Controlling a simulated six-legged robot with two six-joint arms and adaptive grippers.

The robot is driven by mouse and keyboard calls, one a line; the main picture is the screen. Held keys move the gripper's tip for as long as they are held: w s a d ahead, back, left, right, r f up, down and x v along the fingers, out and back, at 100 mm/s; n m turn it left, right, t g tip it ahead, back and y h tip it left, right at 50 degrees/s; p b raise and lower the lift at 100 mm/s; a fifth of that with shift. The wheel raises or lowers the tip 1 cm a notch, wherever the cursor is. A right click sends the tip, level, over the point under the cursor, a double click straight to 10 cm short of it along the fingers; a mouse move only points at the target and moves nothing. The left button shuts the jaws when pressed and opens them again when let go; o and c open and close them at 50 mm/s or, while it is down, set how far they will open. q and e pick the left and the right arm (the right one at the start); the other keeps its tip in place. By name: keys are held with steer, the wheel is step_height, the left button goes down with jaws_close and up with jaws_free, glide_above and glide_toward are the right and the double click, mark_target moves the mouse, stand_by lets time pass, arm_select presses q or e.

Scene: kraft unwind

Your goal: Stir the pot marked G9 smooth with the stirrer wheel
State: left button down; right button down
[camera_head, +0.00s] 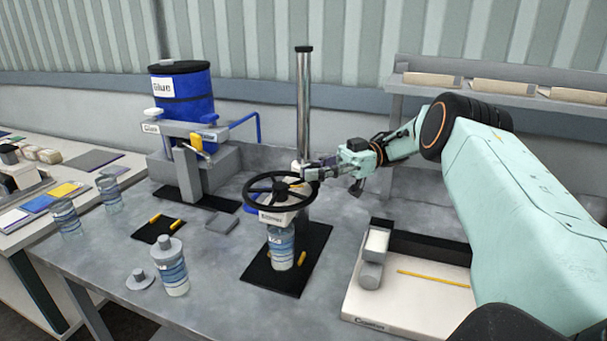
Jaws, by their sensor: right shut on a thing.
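The black spoked stirrer wheel (252,202) lies level on top of the stirrer head (285,217), in the middle of the table. A clear pot with blue bands (281,247) stands upright under the head, on a black mat. Its label is too small to read surely. My right gripper (308,173) reaches in from the right and is shut on the wheel at its far right edge. The exact grip spot is partly hidden by the fingers. My left gripper is out of view.
A blue glue drum (182,95) on its dispenser stands back left. A capped pot (171,267) and a loose lid (140,279) sit front left. A steel column (303,105) rises behind the stirrer. A white tray (385,318) lies at the right. Uncapped pots stand further left.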

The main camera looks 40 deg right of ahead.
steer(key=shift+d+g, duration=0.15)
steer(key=shift+g, duration=0.15)
stand_by(0.5)
steer(key=c, duration=1.6)
jaws_free()
steer(key=shift+c, duration=0.2)
steer(key=o, duration=0.4)
steer(key=shift+s+d, duration=0.1)
steer(key=shift+d, duration=0.1)
steer(key=shift+w+a, duration=0.2)
steer(key=shift+a, duration=0.1)
